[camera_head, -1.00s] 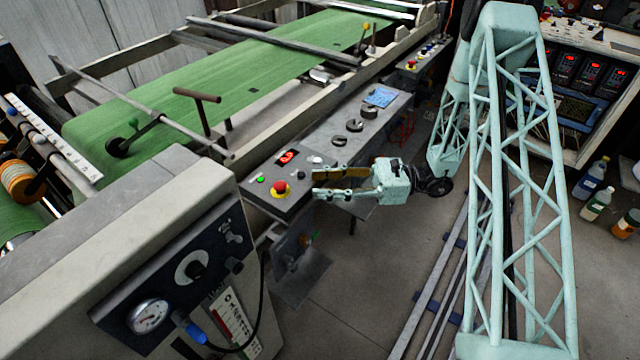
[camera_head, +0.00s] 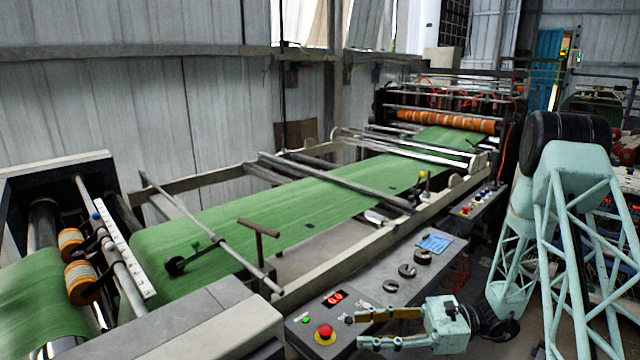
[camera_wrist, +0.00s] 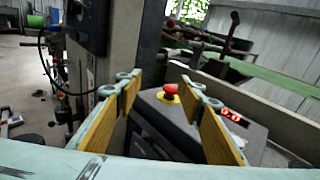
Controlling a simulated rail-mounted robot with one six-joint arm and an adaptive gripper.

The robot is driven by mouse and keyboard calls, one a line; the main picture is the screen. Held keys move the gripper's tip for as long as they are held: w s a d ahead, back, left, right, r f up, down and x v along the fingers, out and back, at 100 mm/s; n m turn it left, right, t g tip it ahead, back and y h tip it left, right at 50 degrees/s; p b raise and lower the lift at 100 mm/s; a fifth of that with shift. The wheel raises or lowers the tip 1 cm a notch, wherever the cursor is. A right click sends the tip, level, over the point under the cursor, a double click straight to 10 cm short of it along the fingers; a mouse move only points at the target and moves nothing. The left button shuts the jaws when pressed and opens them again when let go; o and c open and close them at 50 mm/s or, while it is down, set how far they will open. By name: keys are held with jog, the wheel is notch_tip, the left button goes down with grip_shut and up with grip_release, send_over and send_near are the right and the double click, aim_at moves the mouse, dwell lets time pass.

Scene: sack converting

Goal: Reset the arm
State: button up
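My gripper (camera_head: 392,328) is in the lower part of the head view, at the front of the grey control panel. Its two fingers, with tan pads, are spread apart and nothing is between them. In the wrist view my gripper (camera_wrist: 158,110) is open, with a finger on each side of the picture. The red emergency button (camera_wrist: 170,91) on its yellow ring shows between and beyond the fingers. In the head view the red button (camera_head: 324,332) is left of the fingertips, apart from them.
The control panel (camera_head: 385,290) has a red display (camera_head: 334,298), dark knobs and a blue label. Green sack web (camera_head: 290,205) runs over the machine behind it. A grey cabinet (camera_head: 190,330) stands at the lower left. The wrist view shows open floor (camera_wrist: 30,90) at the left.

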jog(key=s+a+r+n+g+h, duration=0.15)
jog(key=s+r+n+h, duration=0.4)
jog(key=s+r, duration=0.6)
jog(key=s+d+r+n+g+h, duration=0.15)
jog(key=s+r+n+h, duration=0.4)
jog(key=s+r, duration=0.55)
jog(key=s+d+r+n+t+h, duration=0.3)
jog(key=s+d+r, duration=0.1)
jog(key=s, duration=0.2)
jog(key=s+d+r+n+t+h, duration=0.3)
jog(key=s+d+r, duration=0.1)
jog(key=s, duration=0.3)
jog(key=shift+s+d+r+t, duration=0.2)
jog(key=shift+s+d+t, duration=0.1)
jog(key=shift+d, duration=0.25)
dwell(0.8)
dwell(3.1)
